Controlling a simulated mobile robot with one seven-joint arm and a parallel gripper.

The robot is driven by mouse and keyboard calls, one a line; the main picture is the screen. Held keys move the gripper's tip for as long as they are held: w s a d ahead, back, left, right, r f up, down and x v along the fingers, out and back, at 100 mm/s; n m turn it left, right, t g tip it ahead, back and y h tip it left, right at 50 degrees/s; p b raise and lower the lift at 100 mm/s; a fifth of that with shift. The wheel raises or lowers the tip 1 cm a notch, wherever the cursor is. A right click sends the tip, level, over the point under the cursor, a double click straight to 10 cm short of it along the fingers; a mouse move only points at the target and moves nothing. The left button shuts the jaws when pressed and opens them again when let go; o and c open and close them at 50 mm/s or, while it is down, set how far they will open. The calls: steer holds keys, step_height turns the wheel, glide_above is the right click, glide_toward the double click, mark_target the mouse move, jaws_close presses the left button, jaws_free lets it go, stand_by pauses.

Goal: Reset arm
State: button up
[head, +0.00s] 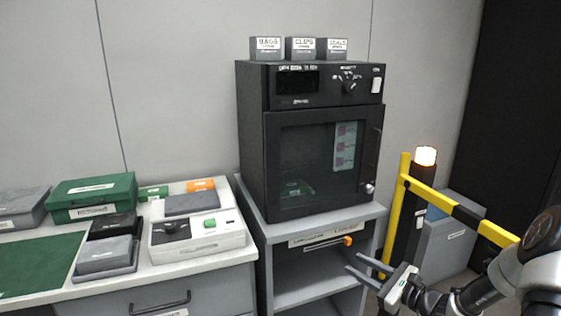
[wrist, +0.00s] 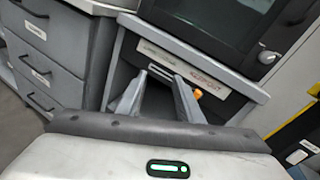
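My gripper (head: 368,270) is at the lower right of the head view, in front of the grey stand under the black cabinet. In the wrist view my gripper (wrist: 157,85) points toward the stand, with its two fingers apart and nothing between them. My arm comes in from the right edge of the head view. The black cabinet (head: 322,170) stands on the grey stand (head: 262,235), and its windowed door looks shut. An orange-ended handle or tool (head: 348,240) shows at the stand's front, and its orange end (wrist: 197,93) shows beyond the fingers in the wrist view.
A white bench (head: 215,258) at left holds a white device (head: 198,240), a green case (head: 92,196) and grey boxes. Three labelled boxes (head: 300,48) sit on the cabinet. A yellow-black barrier (head: 440,201) with a lit beacon (head: 426,155) stands close to my arm at right.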

steer(key=s+a+r+n+g+y, duration=0.1)
steer(key=s+a+r+n+g, duration=0.35)
steer(key=a+r+n, duration=0.35)
steer(key=s+a+r+n+g+h, duration=0.25)
steer(key=s+r+n, duration=0.2)
steer(key=s, duration=0.25)
steer(key=s+a+r+n+g+h, duration=0.1)
steer(key=s+a+r+n+h, duration=0.1)
steer(key=s+a+r+n, duration=0.25)
steer(key=s+a+r+n+g+h, duration=0.2)
steer(key=s+n, duration=0.3)
steer(key=s, duration=0.3)
steer(key=s+d+r+n+t+h, duration=0.2)
steer(key=s+d+r+n+h, duration=0.25)
steer(key=s, duration=0.35)
step_height(320, 180, up, 20)
steer(key=d+p, duration=0.1)
steer(key=p, duration=2)
steer(key=shift+r+m, duration=0.25)
steer(key=shift+m, duration=0.2)
steer(key=shift+d, duration=0.1)
